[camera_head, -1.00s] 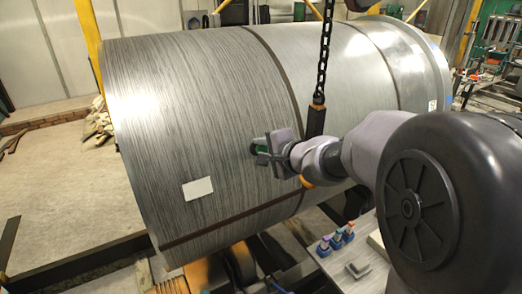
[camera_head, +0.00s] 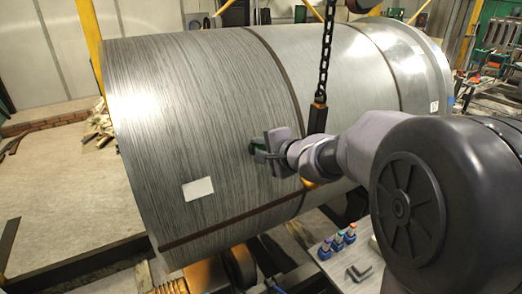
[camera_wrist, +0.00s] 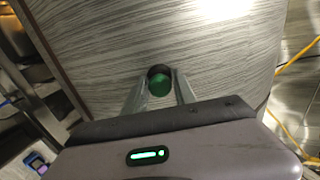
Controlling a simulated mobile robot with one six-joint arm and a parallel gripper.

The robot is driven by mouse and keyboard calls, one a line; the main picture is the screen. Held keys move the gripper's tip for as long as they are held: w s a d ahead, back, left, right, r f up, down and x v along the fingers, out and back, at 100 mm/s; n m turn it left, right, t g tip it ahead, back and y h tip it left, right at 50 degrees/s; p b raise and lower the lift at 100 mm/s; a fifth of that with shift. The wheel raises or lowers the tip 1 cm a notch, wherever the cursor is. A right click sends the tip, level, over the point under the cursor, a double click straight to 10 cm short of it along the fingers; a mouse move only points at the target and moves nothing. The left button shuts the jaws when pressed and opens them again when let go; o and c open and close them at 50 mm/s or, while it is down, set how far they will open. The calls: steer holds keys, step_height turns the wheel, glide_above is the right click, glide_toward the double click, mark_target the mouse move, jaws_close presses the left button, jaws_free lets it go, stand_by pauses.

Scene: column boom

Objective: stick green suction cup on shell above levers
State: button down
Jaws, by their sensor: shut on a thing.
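The shell (camera_head: 215,120) is a large grey brushed-metal cylinder lying on its side across the head view. It also fills much of the wrist view (camera_wrist: 220,70). My gripper (camera_head: 258,150) is at the shell's near side, left of the hanging chain. In the wrist view its two fingers are shut on the green suction cup (camera_wrist: 160,84), a round green piece with a dark rim. The cup is at or very close to the shell; I cannot tell whether it touches. The levers (camera_head: 338,243) appear to be several small blue-based pieces with coloured tops on a grey panel below right.
A black chain with a dark block (camera_head: 317,119) hangs just right of my gripper, close to my arm. A white label (camera_head: 198,188) is on the shell at lower left. A dark band (camera_head: 235,219) wraps the shell. An L-shaped grey piece (camera_head: 359,272) lies on the panel.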

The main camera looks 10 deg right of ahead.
steer(key=c, duration=0.9)
jaws_free()
steer(key=p+v, duration=0.2)
steer(key=v, duration=1.5)
steer(key=shift+s+d+r+p, duration=0.15)
steer(key=shift+s+p, duration=0.1)
steer(key=shift+p, duration=0.05)
